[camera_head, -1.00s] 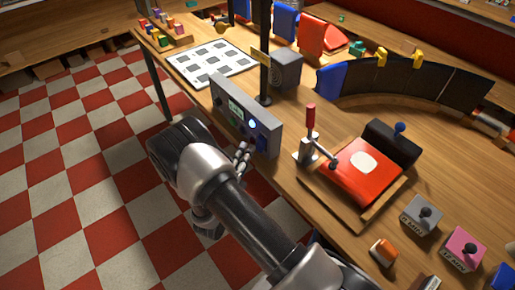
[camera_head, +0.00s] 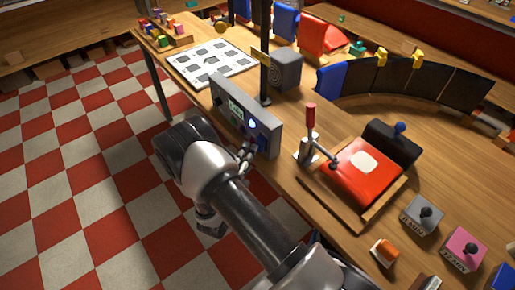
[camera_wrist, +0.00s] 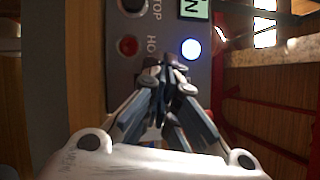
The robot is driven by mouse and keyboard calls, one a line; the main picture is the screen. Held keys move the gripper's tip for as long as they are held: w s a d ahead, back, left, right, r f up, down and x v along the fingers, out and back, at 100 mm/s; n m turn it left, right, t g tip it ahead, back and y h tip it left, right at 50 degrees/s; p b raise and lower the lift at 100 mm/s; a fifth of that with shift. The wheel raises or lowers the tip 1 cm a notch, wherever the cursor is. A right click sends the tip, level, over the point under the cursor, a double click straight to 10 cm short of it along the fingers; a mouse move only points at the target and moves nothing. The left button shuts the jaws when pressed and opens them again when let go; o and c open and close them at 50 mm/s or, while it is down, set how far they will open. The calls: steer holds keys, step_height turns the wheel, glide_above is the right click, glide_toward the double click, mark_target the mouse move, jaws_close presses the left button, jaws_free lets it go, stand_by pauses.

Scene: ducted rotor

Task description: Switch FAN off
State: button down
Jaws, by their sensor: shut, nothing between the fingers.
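The grey control box (camera_head: 245,115) stands at the table's near edge, with a small display, a lit round button (camera_head: 252,124) and a blue part at its right end (camera_head: 262,144). No FAN label is readable. In the wrist view, the panel shows a lit white-blue button (camera_wrist: 191,49), a red button (camera_wrist: 128,45), part of a display (camera_wrist: 194,8) and partial lettering "TOP" and "HO". My gripper (camera_head: 246,152) is shut and empty, close in front of the panel's right half. Its fingertips (camera_wrist: 172,70) hide the panel below the buttons; contact cannot be told.
A black post (camera_head: 265,60) and a grey speaker-like box (camera_head: 286,70) stand behind the control box. A red-handled lever (camera_head: 310,120) and a red padded tray (camera_head: 365,170) are to its right.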

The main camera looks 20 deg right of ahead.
steer(key=shift+d+f, duration=0.1)
steer(key=shift+d, duration=0.15)
steer(key=shift+a, duration=0.1)
stand_by(0.3)
steer(key=shift+s+a+r, duration=0.2)
steer(key=shift+a+r, duration=0.2)
steer(key=shift+a, duration=0.3)
steer(key=shift+p, duration=0.3)
steer(key=a, duration=0.1)
steer(key=s+a+r+p, duration=0.1)
steer(key=a, duration=0.1)
steer(key=a+r, duration=0.1)
steer(key=shift+s+a, duration=0.15)
steer(key=shift+s, duration=0.05)
